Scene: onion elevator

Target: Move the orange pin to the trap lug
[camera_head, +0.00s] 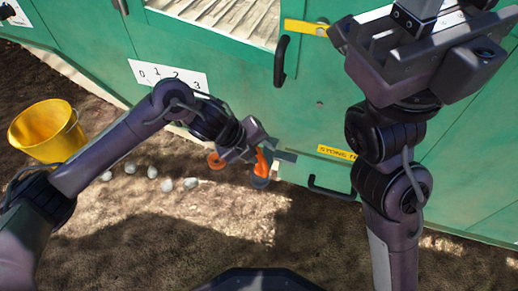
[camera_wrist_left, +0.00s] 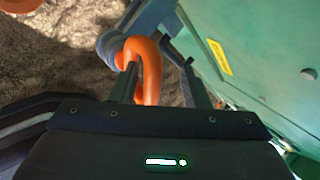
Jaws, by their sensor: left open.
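The orange pin (camera_wrist_left: 152,72), a bent orange loop with a grey round end (camera_wrist_left: 110,45), shows between the fingers of my left gripper (camera_wrist_left: 160,84) in the left wrist view. In the head view the orange piece (camera_head: 262,162) is at the left gripper's (camera_head: 258,150) tip, low by the green machine. The left fingers are apart, with the loop close to the left-hand finger; contact is unclear. My right gripper (camera_head: 415,45) is raised at the upper right in front of the machine; its jaws are not clear. I cannot single out the trap lug; a yellow "STONE T..." label (camera_head: 336,152) is partly hidden.
A second orange ring (camera_head: 215,160) is left of the left gripper. A yellow bucket (camera_head: 45,132) and several pale stones (camera_head: 152,172) are on the ground at left. The green machine (camera_head: 235,82) has black handles (camera_head: 280,62) (camera_head: 330,188). Open soil lies in front.

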